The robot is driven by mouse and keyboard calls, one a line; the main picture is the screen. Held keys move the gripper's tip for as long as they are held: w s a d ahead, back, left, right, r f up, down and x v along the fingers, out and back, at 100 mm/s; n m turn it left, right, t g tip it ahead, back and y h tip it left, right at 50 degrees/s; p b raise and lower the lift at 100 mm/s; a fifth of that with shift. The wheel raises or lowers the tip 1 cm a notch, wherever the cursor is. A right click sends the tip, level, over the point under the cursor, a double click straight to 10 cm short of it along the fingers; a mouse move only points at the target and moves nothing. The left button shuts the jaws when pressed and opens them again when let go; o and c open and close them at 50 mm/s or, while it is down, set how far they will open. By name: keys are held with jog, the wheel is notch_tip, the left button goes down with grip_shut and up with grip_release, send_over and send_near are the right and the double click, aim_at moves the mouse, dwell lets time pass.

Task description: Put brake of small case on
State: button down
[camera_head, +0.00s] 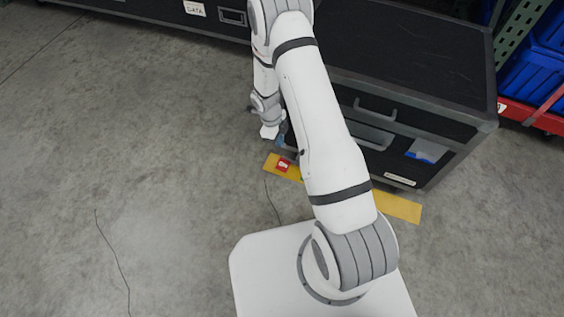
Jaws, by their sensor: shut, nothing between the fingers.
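A black case (445,108) with grey metal edges stands at the right, partly hidden by my arm. I cannot tell for certain that it is the small case. A small red piece with white marking (284,165) shows at its lower left, over a yellow floor strip (398,207); it may be the brake pedal or its label. A small blue-grey part (282,141) shows just above it. My gripper (269,131) is shut and empty, just up and left of the red piece and apart from it. Its fingertips are small and hard to make out.
Another long black case (160,12) with a white label runs along the back left. Blue bins (530,75) on a red base (525,115) stand at the far right beside a green rack post (515,30). The concrete floor at the left is clear, with thin dark lines.

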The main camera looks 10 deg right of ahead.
aim_at(283, 166)
jog(key=f+b, duration=0.1)
jog(key=f, duration=0.3)
jog(key=f+b, duration=0.2)
jog(key=f, duration=0.2)
jog(key=s+d+f+b, duration=0.1)
jog(key=f, duration=0.4)
jog(key=shift+w+f+b, duration=0.15)
jog(key=shift+f+b, duration=0.2)
